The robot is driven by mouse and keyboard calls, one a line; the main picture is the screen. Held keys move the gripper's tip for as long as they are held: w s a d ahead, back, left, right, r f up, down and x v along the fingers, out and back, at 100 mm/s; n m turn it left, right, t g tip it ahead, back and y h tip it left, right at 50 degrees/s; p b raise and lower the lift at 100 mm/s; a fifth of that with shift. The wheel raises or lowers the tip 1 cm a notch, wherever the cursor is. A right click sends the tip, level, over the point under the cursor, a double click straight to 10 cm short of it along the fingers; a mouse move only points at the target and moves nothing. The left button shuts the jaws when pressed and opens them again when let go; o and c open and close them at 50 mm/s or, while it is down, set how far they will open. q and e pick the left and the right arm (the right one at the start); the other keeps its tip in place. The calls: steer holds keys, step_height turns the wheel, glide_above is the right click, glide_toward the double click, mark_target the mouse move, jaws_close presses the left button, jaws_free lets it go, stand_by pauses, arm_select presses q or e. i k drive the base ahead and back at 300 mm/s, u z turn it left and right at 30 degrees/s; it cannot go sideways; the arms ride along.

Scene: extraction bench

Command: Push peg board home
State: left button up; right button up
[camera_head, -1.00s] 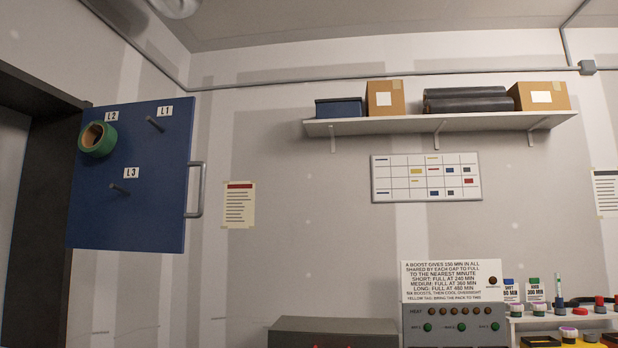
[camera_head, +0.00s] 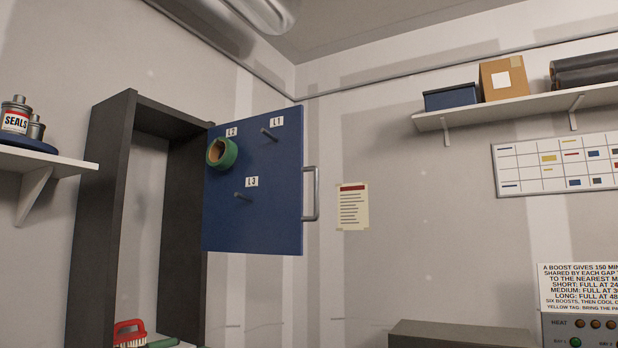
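The blue peg board (camera_head: 262,215) stands out from a tall dark frame (camera_head: 100,210) on the left wall, like a door swung open. It has pegs labelled L1, L2 and L3. A green tape roll (camera_head: 221,153) hangs on the L2 peg; the L1 peg (camera_head: 269,134) and L3 peg (camera_head: 243,196) are bare. A grey bar handle (camera_head: 316,193) is on its right edge. The frame's opening is visible to the left of the board. Neither of my grippers is in view.
A wall shelf (camera_head: 45,162) at the left holds a can marked SEALS (camera_head: 15,115). A red brush (camera_head: 130,333) lies low inside the frame. A grey box-like top (camera_head: 455,336) and a control panel (camera_head: 590,328) are at the lower right. An upper shelf (camera_head: 530,106) holds boxes.

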mark_target(255, 205)
steer(key=z, duration=0.15)
steer(key=k, duration=0.35)
steer(key=u, duration=0.65)
steer(key=i, duration=1.45)
steer(key=z, duration=0.35)
